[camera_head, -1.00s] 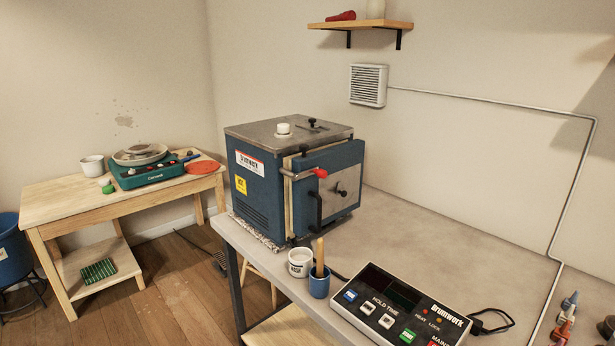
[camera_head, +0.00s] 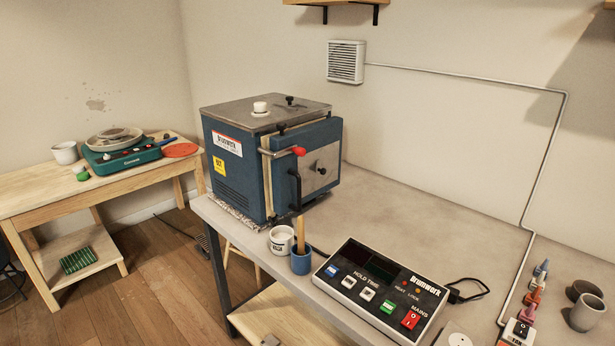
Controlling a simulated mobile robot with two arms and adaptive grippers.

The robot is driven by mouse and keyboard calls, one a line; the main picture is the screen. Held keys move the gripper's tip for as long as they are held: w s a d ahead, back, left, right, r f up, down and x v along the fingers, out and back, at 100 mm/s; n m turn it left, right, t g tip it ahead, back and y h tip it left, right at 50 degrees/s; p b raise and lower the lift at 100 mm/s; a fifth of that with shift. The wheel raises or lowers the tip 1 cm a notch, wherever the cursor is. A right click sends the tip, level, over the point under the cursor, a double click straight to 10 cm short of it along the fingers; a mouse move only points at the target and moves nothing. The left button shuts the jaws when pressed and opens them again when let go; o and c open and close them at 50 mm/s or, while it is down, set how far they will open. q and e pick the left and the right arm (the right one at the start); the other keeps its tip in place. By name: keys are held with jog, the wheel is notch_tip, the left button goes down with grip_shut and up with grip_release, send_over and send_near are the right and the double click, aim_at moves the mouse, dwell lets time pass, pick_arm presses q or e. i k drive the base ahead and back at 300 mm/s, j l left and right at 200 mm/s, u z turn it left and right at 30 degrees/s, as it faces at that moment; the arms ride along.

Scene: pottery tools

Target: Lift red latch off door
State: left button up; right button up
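The blue kiln (camera_head: 236,178) stands on the grey worktable (camera_head: 400,218) near its left end. Its door (camera_head: 325,150) is on the right-hand front side and looks closed against the body. The latch is a metal bar with a red tip (camera_head: 298,151), lying across the upper edge of the door. A black handle (camera_head: 296,190) sits upright below the latch. Neither of my grippers shows in the head view.
A control box (camera_head: 380,290), a white cup (camera_head: 281,240) and a blue cup (camera_head: 301,262) with a wooden handle stand in front of the kiln. Small bottles and dark pots (camera_head: 587,312) are at right. A wooden table (camera_head: 30,192) stands at left.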

aim_at(299, 151)
jog(key=l+u, duration=0.65)
jog(key=l, duration=0.15)
